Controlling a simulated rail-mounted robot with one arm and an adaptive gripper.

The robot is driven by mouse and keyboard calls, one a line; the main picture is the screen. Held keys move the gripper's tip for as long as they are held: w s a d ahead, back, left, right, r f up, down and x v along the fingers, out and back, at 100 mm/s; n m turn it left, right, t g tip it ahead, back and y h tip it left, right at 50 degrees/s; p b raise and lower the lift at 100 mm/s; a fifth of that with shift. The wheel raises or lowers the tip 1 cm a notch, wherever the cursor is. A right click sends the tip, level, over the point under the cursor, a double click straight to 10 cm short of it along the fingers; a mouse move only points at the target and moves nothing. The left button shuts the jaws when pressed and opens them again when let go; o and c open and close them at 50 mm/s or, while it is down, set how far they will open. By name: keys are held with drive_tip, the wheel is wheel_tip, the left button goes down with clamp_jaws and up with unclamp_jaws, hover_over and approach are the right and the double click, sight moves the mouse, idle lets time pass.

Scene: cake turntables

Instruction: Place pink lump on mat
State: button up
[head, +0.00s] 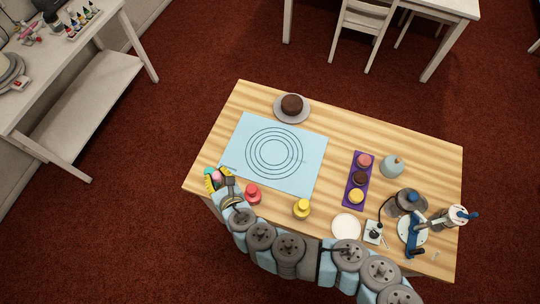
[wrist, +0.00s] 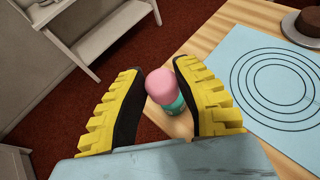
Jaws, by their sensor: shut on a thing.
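The pink lump (wrist: 159,82) is between the two yellow-and-black fingers of my gripper (wrist: 163,90) in the wrist view. In the head view my gripper (head: 217,179) is at the table's left end, and a bit of the pink lump (head: 216,175) shows between the fingers. The light blue mat (head: 305,182) with dark rings lies flat to the right of my gripper; it also shows in the wrist view (wrist: 243,45). The rings are bare.
A chocolate cake (head: 292,104) on a grey plate stands behind the mat. A red jar (head: 253,194) and a yellow jar (head: 302,208) stand in front of it. A purple tray (head: 350,203) with three round lumps, a grey-blue dome (head: 392,167) and turntable gear are on the right.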

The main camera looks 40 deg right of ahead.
drive_tip(key=s+d+f+m+g+h+b, duration=0.1)
drive_tip(key=s+d+f+m+h+b, duration=0.15)
drive_tip(key=s+d+b, duration=0.4)
drive_tip(key=s+d+f+m+g+h+b, duration=0.1)
drive_tip(key=s+d+f+b, duration=0.2)
drive_tip(key=d, duration=0.7)
drive_tip(key=s+d+f+m+g+h+b, duration=0.1)
drive_tip(key=s+d+f+m+h+b, duration=0.2)
drive_tip(key=d, duration=0.5)
drive_tip(key=n+b, duration=0.1)
drive_tip(key=b, duration=0.8)
hover_over(272, 158)
drive_tip(key=shift+y, duration=0.35)
drive_tip(key=f, duration=0.6)
drive_tip(key=s+f, duration=0.1)
drive_tip(key=f, duration=0.2)
drive_tip(key=shift+a+f, duration=0.1)
drive_tip(key=shift+f, duration=0.3)
drive_tip(key=shift+w+f, duration=0.55)
drive_tip(key=shift+f+b, duration=0.7)
drive_tip(key=shift+f, duration=0.75)
drive_tip(key=shift+f, duration=0.2)
drive_tip(key=o, duration=0.9)
